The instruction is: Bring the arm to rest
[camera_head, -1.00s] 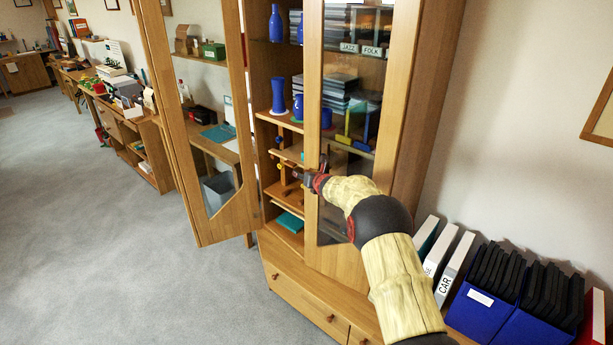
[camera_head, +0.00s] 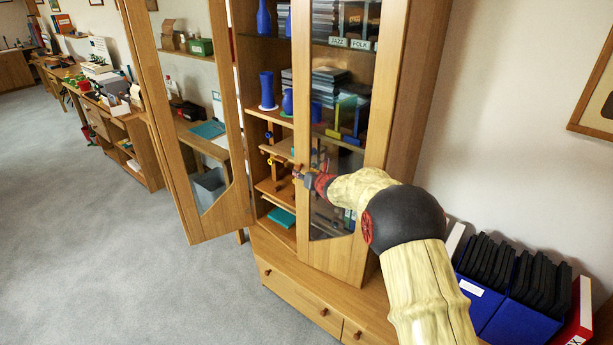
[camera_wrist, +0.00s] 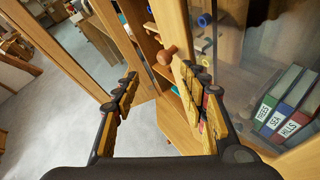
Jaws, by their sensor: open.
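My gripper (camera_head: 303,174) is at the left edge of the cabinet's right glass door (camera_head: 372,130), about halfway up. In the wrist view my gripper (camera_wrist: 158,82) is open, its two padded fingers apart with nothing held between them. A round wooden knob (camera_wrist: 166,55) on the door edge shows just beyond the fingertips, near the right finger; I cannot tell whether they touch. My arm reaches in from the lower right of the head view, bent at a dark joint.
The cabinet's left glass door (camera_head: 183,130) stands wide open. Shelves hold blue vases (camera_head: 267,90) and other items. Blue boxes of dark folders (camera_head: 483,296) stand at the lower right. Labelled binders (camera_wrist: 287,103) show behind glass. Carpet (camera_head: 110,250) is clear at left.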

